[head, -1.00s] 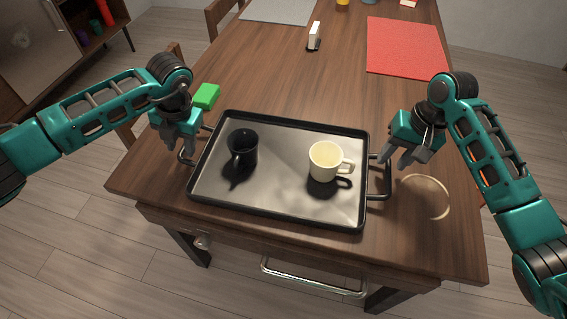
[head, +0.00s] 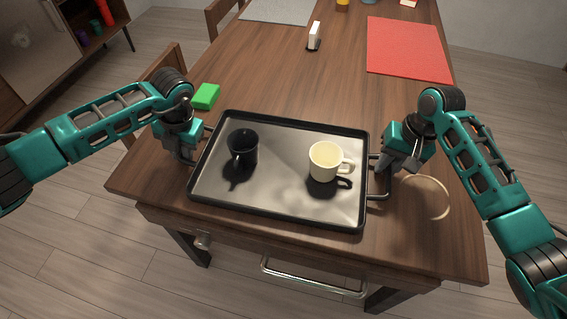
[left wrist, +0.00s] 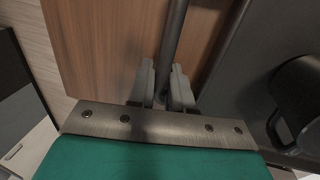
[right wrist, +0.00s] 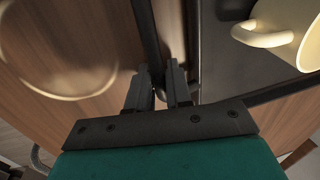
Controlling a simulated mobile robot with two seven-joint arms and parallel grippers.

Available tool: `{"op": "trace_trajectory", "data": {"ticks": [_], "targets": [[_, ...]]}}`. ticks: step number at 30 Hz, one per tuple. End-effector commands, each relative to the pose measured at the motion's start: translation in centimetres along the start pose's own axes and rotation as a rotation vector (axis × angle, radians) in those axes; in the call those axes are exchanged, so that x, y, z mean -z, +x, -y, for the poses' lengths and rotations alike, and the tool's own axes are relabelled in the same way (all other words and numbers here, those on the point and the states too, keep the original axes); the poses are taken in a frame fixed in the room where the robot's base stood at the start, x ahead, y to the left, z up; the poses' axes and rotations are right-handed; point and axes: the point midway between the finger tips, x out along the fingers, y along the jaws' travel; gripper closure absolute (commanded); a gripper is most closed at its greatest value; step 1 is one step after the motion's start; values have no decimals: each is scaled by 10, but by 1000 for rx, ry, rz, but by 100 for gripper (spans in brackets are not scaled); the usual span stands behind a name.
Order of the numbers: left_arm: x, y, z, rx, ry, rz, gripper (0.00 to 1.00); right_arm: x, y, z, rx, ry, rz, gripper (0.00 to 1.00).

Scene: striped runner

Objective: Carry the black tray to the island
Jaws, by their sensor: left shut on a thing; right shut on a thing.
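The black tray (head: 277,208) lies on the wooden table with a handle at each short side. A black mug (head: 243,148) stands on its left part and a cream mug (head: 325,160) on its right part. My left gripper (head: 188,158) is shut on the tray's left handle; in the left wrist view the fingers (left wrist: 162,88) close around the handle bar. My right gripper (head: 384,166) is shut on the right handle; the right wrist view shows its fingers (right wrist: 158,88) at the bar. The island cannot be made out as a separate thing.
A green block (head: 206,96) lies just behind the tray's left corner. A pale ring (head: 427,196) marks the table right of the tray. A red mat (head: 406,46), a grey mat (head: 278,10) and a small white-and-black item (head: 314,36) are farther back.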

Motion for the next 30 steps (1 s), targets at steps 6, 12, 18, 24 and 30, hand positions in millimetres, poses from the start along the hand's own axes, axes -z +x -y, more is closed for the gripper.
{"op": "trace_trajectory", "data": {"ticks": [6,12,18,24,30], "targets": [[0,0,0,0,0,0,100,0,0,0,0,0,-1,100],[0,0,0,0,0,0,100,0,0,0,0,0,-1,100],[-1,-2,-1,0,-1,2,100,1,-2,0,1,0,-3,100],[-1,-10,-2,0,-1,2,100,1,-10,2,1,0,-3,100],[-1,-26,-6,0,-1,2,100,1,-27,5,1,0,-3,100]]}}
